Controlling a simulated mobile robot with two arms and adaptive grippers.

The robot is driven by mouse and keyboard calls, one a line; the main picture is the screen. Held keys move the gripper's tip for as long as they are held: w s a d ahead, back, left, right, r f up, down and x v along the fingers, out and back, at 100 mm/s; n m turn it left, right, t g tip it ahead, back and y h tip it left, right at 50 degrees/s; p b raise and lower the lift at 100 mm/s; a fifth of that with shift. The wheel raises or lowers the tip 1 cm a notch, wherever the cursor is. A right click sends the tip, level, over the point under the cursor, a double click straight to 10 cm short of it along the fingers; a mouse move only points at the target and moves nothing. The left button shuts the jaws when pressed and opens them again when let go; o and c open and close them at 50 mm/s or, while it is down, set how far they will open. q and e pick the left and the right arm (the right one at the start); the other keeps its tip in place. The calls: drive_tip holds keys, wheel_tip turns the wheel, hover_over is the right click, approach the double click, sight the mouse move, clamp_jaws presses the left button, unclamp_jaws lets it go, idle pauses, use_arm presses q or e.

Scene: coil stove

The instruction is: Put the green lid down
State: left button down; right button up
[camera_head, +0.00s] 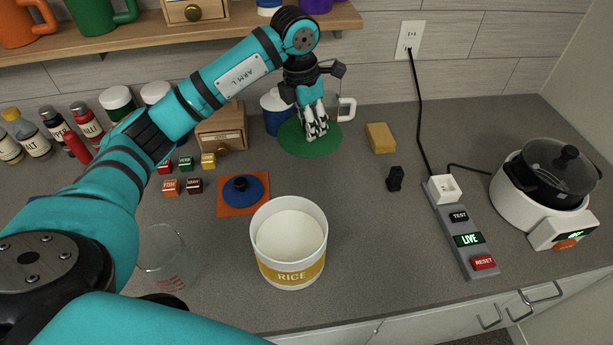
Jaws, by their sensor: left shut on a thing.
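My left gripper (316,132) points down at the middle of a flat, round green disc, which I take to be the green lid (294,143). Its fingers are shut at the disc's centre and hide any knob there. The disc lies level, at or very close to the grey counter; I cannot tell whether it touches. A blue canister (275,110) stands just behind its left side, and a small white device (346,109) is at its right. My right gripper does not show.
A blue lid (243,188) sits on an orange square (229,208). The white rice tub (290,273) stands in front. A yellow sponge (380,138), black block (395,179), power strip (452,222) and cooker (530,205) are right. The counter between tub and strip is clear.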

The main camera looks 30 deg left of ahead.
use_arm(q)
drive_tip(key=shift+d+f, duration=0.25)
drive_tip(key=shift+f, duration=0.35)
drive_tip(key=shift+a+f+b, duration=0.2)
drive_tip(key=shift+f+b, duration=0.1)
drive_tip(key=shift+f, duration=0.7)
wheel_tip(320, 180, down, 6)
drive_tip(key=shift+p, duration=1)
drive_tip(key=shift+f, duration=0.3)
wheel_tip(320, 180, down, 3)
drive_tip(key=shift+a+f+p, duration=0.1)
drive_tip(key=shift+p, duration=0.45)
drive_tip(key=shift+f, duration=0.2)
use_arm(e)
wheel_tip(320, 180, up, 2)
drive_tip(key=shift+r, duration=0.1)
